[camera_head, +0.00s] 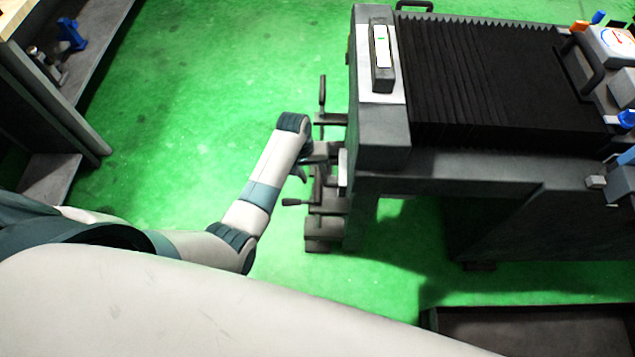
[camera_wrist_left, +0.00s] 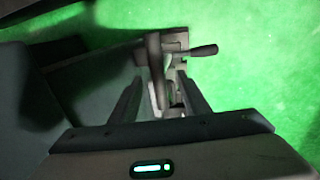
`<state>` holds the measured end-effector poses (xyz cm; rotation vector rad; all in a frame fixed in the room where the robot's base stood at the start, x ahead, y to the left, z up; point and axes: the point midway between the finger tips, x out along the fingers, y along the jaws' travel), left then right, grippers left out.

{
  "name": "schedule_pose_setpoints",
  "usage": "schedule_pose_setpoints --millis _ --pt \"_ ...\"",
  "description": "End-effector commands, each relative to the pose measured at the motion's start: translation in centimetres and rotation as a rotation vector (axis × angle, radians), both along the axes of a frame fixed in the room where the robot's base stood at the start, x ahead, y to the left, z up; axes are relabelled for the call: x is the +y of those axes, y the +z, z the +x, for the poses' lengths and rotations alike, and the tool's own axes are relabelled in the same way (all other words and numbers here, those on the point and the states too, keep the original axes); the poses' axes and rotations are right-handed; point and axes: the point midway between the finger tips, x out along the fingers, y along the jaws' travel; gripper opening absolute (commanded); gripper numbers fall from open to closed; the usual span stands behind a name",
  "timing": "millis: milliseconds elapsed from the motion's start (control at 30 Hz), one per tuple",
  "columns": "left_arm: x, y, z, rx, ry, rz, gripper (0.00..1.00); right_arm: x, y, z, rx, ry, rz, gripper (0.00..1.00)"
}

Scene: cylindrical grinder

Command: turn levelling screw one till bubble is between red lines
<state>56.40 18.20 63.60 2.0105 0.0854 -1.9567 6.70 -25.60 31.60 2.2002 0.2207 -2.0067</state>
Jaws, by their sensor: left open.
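The spirit level (camera_head: 382,58) lies on top of the grinder's left end. A small green mark shows in its pale window, but the bubble and red lines are too small to tell apart. Levelling handles stick out from the grinder's left side: an upper one (camera_head: 322,95) and a lower one (camera_head: 295,202). I cannot tell which is screw one. My left gripper (camera_head: 318,160) is between these handles at the grinder's side. In the left wrist view its fingers (camera_wrist_left: 160,88) are open, with a grey bar (camera_wrist_left: 155,65) between or just beyond them. My right gripper is out of view.
The grinder (camera_head: 385,130) with black bellows (camera_head: 480,75) fills the right side. A shelf unit (camera_head: 50,100) stands at the upper left. A dark tray (camera_head: 520,325) is at the lower right. Green floor (camera_head: 190,110) is clear between shelf and grinder.

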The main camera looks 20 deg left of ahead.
Motion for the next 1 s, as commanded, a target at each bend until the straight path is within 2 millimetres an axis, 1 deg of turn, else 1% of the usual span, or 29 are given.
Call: schedule_pose_setpoints --millis 33,100,200,333,500,800,833,867,900,1000 --pt "-0.2 -0.9 0.0 0.003 -0.001 -0.001 0.43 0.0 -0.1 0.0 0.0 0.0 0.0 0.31" --pt "-0.4 -2.0 0.1 0.003 -0.001 -0.001 0.43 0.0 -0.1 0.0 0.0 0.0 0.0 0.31" --pt "-0.7 -3.3 0.2 0.001 0.0 -0.001 0.43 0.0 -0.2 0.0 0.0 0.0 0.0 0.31" --pt "-0.9 -4.4 0.3 0.0 0.0 -0.001 0.43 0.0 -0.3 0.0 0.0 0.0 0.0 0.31" --pt "-1.0 -5.2 0.3 -0.001 0.0 -0.001 0.43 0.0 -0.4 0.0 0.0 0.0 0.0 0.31" --pt "-1.0 -5.3 0.3 -0.001 0.0 -0.001 0.43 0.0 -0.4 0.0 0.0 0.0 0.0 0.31" --pt "-1.0 -5.3 0.3 -0.001 0.0 -0.001 0.38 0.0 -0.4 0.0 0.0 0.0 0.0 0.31" --pt "-1.0 -5.3 0.3 -0.001 0.0 -0.001 0.31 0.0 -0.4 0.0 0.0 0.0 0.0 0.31" --pt "-1.0 -5.3 0.3 -0.001 0.0 -0.001 0.21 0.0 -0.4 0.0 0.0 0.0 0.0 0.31" --pt "-1.0 -5.3 0.3 -0.001 0.0 -0.001 0.0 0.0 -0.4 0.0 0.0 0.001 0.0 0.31"
